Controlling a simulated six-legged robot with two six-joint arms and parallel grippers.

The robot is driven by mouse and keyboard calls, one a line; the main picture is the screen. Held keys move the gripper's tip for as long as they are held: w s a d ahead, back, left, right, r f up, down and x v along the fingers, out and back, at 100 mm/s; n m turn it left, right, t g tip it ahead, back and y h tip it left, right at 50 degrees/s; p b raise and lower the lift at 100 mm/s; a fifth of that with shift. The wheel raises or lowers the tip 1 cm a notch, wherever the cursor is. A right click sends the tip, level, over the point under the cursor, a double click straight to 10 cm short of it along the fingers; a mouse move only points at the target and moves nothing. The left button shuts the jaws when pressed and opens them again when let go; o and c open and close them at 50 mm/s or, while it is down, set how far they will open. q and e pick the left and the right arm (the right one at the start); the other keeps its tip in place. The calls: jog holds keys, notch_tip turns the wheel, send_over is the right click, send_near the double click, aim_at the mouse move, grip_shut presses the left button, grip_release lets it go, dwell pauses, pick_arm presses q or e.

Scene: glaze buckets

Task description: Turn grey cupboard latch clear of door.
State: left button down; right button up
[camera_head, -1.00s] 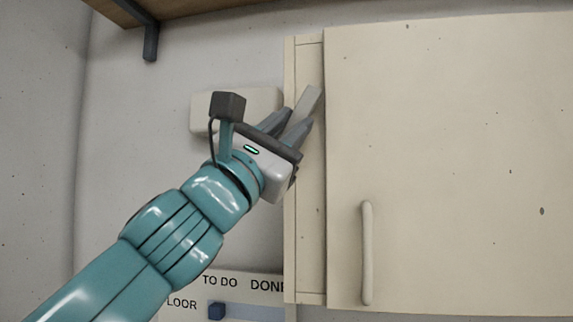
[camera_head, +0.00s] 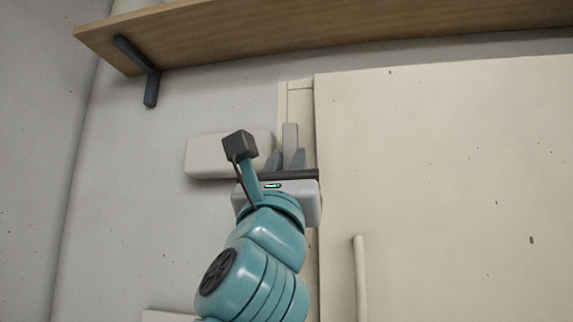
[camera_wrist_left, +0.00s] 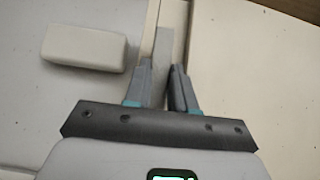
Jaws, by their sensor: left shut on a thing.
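The grey latch (camera_head: 290,135) is a flat bar on the cupboard's narrow left frame strip. It now stands about upright, beside the left edge of the cream door (camera_head: 440,190), and looks clear of it. My left gripper (camera_head: 287,160) is shut on the latch's lower part from below; the fingers hide that part. In the left wrist view the latch (camera_wrist_left: 161,55) rises between the two grey fingers (camera_wrist_left: 160,85). The door looks closed, and its pale upright handle (camera_head: 360,280) is at the lower right. My right gripper is not in view.
A cream box (camera_head: 212,157) is on the wall just left of the latch. A wooden shelf (camera_head: 250,40) with a dark bracket (camera_head: 150,85) runs above the cupboard. The wall between bracket and box is bare.

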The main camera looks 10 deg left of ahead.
pick_arm(q)
jog(key=shift+s+r, duration=0.1)
jog(key=c, duration=0.9)
grip_release()
jog(key=shift+s, duration=0.1)
jog(key=shift+c, duration=0.2)
